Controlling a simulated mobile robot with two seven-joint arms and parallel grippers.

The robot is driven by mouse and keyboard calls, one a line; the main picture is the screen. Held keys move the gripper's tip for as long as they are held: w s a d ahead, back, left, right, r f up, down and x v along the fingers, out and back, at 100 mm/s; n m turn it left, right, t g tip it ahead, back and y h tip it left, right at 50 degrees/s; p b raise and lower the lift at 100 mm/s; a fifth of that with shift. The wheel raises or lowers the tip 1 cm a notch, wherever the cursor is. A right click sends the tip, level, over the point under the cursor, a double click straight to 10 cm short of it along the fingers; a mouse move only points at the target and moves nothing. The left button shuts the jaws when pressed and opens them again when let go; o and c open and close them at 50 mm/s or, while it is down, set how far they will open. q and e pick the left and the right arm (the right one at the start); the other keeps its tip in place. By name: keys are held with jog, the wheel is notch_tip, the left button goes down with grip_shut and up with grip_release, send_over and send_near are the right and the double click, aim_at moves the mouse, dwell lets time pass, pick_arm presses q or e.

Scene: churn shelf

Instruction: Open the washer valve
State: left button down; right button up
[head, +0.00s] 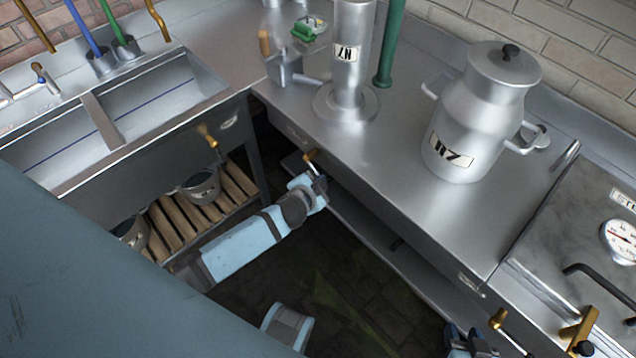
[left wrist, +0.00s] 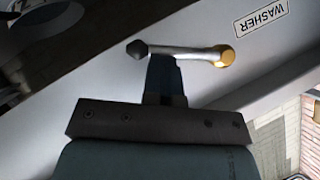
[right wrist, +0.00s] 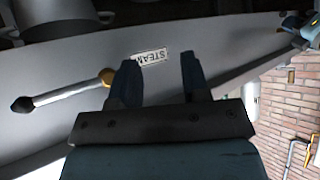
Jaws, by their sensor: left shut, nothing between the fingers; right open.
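The washer valve's lever (left wrist: 185,52) has a brass hub at its right end and a dark knob at its left in the left wrist view. It lies nearly level below the WASHER label (left wrist: 262,27). Its brass hub (head: 311,155) shows at the counter front in the head view. My left gripper (left wrist: 163,62) is shut, with its fingertips at the middle of the lever; I cannot tell whether they touch it. My right gripper (right wrist: 159,62) is open and empty near the STEAM label (right wrist: 148,57). Its fingers (head: 470,342) show at the bottom of the head view.
The steam valve's lever (right wrist: 65,95) is left of my right gripper in the right wrist view. A lidded metal churn (head: 470,120) stands on the steel counter (head: 400,190). A sink (head: 150,100) is at left, with buckets (head: 200,187) on the slatted rack below.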

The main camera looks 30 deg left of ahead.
notch_tip(320, 180, down, 5)
jog(key=a+t+y+b, duration=0.1)
jog(key=a+b, duration=0.1)
jog(key=b, duration=1.3)
pick_arm(q)
jog(key=w+a+f+m+t+y+b, duration=0.1)
jog(key=a+f+m+t+y+b, duration=0.3)
jog(key=m, duration=0.3)
jog(key=shift+w+a+f+m+t+b, duration=0.15)
jog(key=shift+w+f+m+t+b, duration=0.25)
jog(key=shift+f+t+b, duration=0.2)
pick_arm(e)
jog(key=w+a+r+t+y, duration=0.1)
jog(key=a+r+t+y, duration=0.1)
jog(key=r, duration=0.4)
jog(key=w+a+r+t+y, duration=0.1)
jog(key=a+r+t+y, duration=0.1)
jog(key=a+r+t, duration=0.1)
jog(key=shift+w+r+n+t, duration=0.3)
jog(key=shift+r+t, duration=0.2)
jog(key=shift+r, duration=0.9)
